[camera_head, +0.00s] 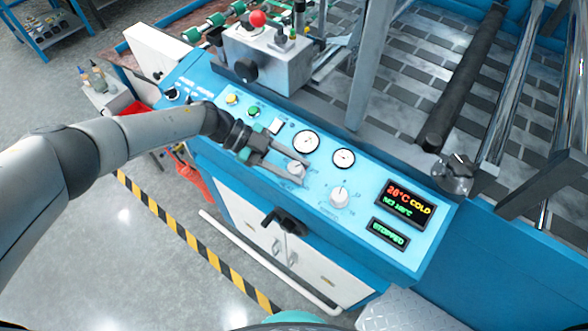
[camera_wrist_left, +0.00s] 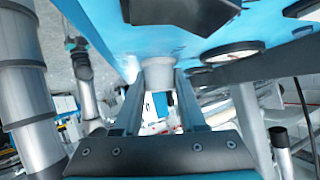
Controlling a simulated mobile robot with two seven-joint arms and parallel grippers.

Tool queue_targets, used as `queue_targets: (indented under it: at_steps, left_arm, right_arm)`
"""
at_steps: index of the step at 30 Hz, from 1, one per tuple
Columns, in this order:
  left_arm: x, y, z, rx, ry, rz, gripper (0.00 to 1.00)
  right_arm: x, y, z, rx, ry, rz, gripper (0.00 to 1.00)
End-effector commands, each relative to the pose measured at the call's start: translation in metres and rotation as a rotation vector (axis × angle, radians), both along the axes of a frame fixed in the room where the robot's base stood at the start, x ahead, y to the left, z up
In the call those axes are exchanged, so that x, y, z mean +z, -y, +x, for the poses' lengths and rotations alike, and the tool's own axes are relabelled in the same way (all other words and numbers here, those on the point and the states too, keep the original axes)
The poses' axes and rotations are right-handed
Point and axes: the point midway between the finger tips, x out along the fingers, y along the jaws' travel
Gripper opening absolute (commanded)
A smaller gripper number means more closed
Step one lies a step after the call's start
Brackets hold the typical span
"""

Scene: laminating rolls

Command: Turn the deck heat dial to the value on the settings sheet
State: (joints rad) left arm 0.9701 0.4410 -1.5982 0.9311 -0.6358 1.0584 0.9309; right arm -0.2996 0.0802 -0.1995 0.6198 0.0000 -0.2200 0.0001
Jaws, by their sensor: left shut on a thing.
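My left gripper (camera_head: 301,171) reaches in from the left over the blue control panel (camera_head: 366,232). Its two fingers are shut on the left white dial (camera_head: 296,167), whose printed scale is partly covered by the fingers. In the left wrist view, the same pale dial (camera_wrist_left: 158,72) sits between the fingertips. A second white dial (camera_head: 338,196) stands to the right, untouched. The display (camera_head: 405,203) reads 28°C COLD, with a smaller green temperature line below that is hard to read. I cannot make out a settings sheet. My right gripper is not in view.
Two round gauges (camera_head: 306,142) (camera_head: 344,158) sit just behind the dials. A green STOPPED display (camera_head: 389,233) is at the panel's lower right. A grey box with a red knob (camera_head: 258,18) stands at the back left. Rollers (camera_head: 465,75) lie behind the panel.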

Motion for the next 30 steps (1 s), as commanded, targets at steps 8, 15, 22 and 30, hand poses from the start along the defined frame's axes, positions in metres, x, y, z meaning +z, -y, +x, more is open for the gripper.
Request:
queue_targets:
  at_steps: [8,15,22,30]
  left_arm:
    - [0.0002,0.0023,-0.0009,-0.023,0.004,0.001,0.00]
    - [0.0002,0.0026,-0.0013,-0.023,0.003,0.000,0.00]
    - [0.0001,0.0020,-0.0011,-0.022,0.003,0.000,0.65]
    - [0.0001,0.0009,-0.0006,-0.019,0.002,0.002,0.70]
  right_arm:
    - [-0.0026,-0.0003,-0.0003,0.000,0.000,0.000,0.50]
    - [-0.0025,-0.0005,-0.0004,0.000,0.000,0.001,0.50]
    - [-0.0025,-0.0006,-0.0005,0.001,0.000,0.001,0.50]
    - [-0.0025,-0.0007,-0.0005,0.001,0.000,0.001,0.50]
